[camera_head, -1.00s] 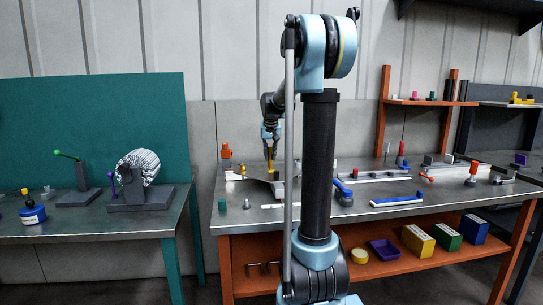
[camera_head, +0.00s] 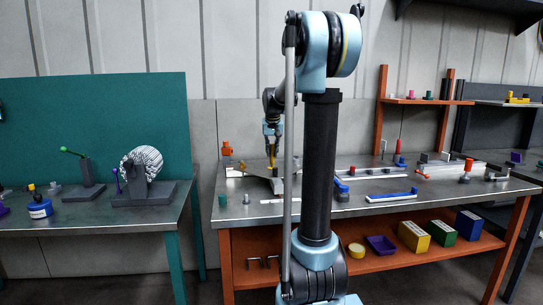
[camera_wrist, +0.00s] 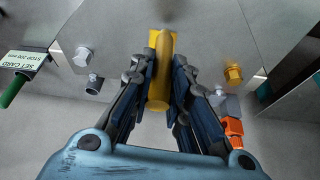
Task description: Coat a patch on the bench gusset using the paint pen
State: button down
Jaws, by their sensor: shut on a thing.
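My gripper (camera_head: 271,139) is over the left part of the orange-legged bench (camera_head: 350,205). It is shut on the yellow paint pen (camera_head: 271,155), which points down. In the wrist view the pen (camera_wrist: 160,85) lies between the two dark fingers of my gripper (camera_wrist: 163,65) and reaches over a grey plate, seemingly the bench gusset (camera_wrist: 205,30). The plate also shows below the pen in the head view (camera_head: 257,172). I cannot tell whether the pen's tip touches it.
Grey bolts (camera_wrist: 82,57) and a yellow bolt (camera_wrist: 233,74) sit near the plate, with an orange fitting (camera_wrist: 233,128) close by. A label and green rod are at the wrist view's left. A blue-handled bar (camera_head: 391,196) lies farther right on the bench.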

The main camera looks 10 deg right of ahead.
notch_tip(320, 180, up, 2)
jog(key=shift+s+a, duration=0.1)
jog(key=shift+r, duration=2.3)
